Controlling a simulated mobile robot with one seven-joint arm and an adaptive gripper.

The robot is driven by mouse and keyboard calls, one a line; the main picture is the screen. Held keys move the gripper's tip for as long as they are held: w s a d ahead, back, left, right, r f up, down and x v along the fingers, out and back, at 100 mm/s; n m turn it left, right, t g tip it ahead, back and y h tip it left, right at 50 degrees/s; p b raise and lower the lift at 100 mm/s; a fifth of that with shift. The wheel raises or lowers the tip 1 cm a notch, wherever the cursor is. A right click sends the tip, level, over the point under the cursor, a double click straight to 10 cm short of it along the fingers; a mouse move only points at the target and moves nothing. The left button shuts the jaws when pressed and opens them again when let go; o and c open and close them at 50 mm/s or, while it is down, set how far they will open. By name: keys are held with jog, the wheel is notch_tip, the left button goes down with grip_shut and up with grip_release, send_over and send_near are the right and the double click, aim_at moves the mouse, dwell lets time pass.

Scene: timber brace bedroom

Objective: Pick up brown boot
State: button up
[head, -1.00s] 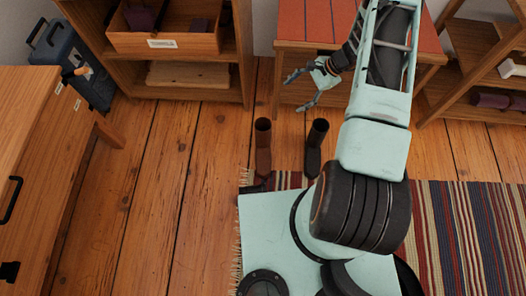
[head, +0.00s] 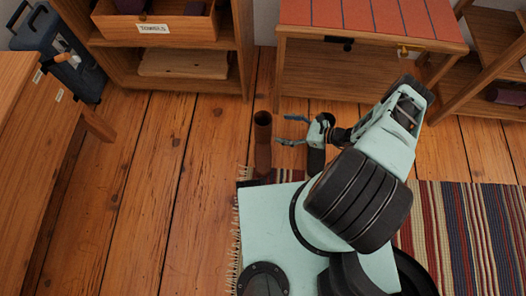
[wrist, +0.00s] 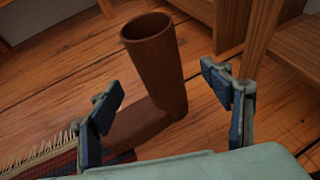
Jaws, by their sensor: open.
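The brown boot (head: 263,140) stands upright on the plank floor in the head view, near the rug's far left corner. In the wrist view the brown boot (wrist: 155,65) stands between and beyond my fingertips, its open top toward the upper middle and its foot toward the lower left. My gripper (head: 284,130) is open and just right of the boot in the head view, pointing left at it. My gripper's two fingers (wrist: 163,95) show apart in the wrist view with nothing held. I cannot tell whether they touch the boot.
A dark boot (head: 316,160) stands close to the right, partly hidden under my gripper. A striped rug (head: 455,225) lies in front. A wooden shelf (head: 165,90) and a red-topped table (head: 370,25) stand behind. Open floor (head: 170,170) lies to the left.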

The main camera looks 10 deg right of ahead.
aim_at(271, 127)
jog(key=x, duration=0.3)
jog(key=shift+a+f+b, duration=0.15)
jog(key=shift+a+b, duration=0.05)
jog(key=shift+b, duration=0.15)
jog(key=b+x, duration=0.1)
jog(key=x, duration=0.3)
jog(key=shift+s+a, duration=0.15)
jog(key=shift+a, duration=0.05)
jog(key=shift+w+a+f+b, duration=0.15)
jog(key=shift+w+a+b, duration=0.15)
jog(key=shift+a, duration=0.1)
jog(key=shift+c, duration=0.2)
grip_shut()
